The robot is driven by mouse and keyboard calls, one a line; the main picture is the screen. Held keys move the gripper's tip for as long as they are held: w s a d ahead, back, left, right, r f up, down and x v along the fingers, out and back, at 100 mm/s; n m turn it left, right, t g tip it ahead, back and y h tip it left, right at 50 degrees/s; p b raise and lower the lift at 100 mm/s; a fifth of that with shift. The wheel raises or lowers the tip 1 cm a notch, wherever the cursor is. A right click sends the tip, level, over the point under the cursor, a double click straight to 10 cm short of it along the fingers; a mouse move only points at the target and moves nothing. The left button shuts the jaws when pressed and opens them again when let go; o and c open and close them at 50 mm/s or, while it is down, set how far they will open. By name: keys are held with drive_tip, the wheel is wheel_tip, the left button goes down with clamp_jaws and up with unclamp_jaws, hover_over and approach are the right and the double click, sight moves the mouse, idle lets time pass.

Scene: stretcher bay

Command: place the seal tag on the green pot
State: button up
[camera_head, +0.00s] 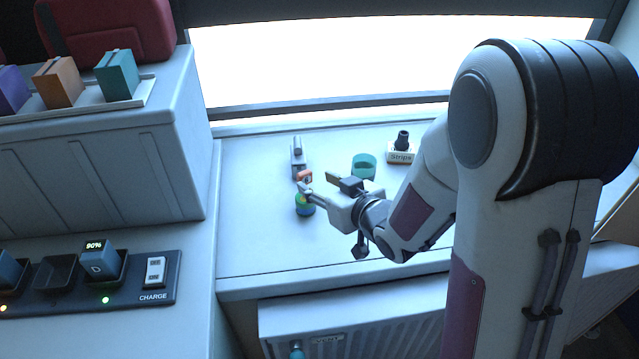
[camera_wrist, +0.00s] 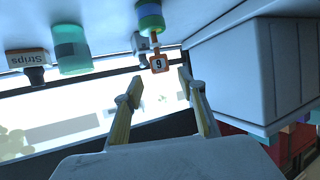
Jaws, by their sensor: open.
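The seal tag is an orange square tag with a digit on its face and a narrow orange strap; it shows in the wrist view (camera_wrist: 159,63) and as a small orange patch in the head view (camera_head: 304,175). My gripper (camera_head: 318,184) is open and empty. In the wrist view its fingertips (camera_wrist: 160,77) appear either side of the tag, apart from it. A teal-green open-topped pot (camera_head: 364,160) stands on the counter behind my gripper; it also shows in the wrist view (camera_wrist: 70,48). A small round blue-and-green pot (camera_head: 305,207) stands just in front of my fingers.
A grey upright device (camera_head: 297,155) stands behind the tag. A raised white cabinet (camera_head: 110,150) bounds the counter at left. The counter's front left (camera_head: 250,250) is clear.

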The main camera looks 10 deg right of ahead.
idle(0.5)
drive_tip(key=s+d+r+m+g+h, duration=0.3)
drive_tip(key=s+d+r+h, duration=0.2)
drive_tip(key=s+d+r, duration=0.4)
drive_tip(key=s+a+r+m+g, duration=0.1)
drive_tip(key=s+g, duration=0.3)
drive_tip(key=s, duration=1.8)
drive_tip(key=shift+a+r, duration=0.25)
drive_tip(key=shift+a, duration=0.1)
drive_tip(key=shift+s, duration=0.1)
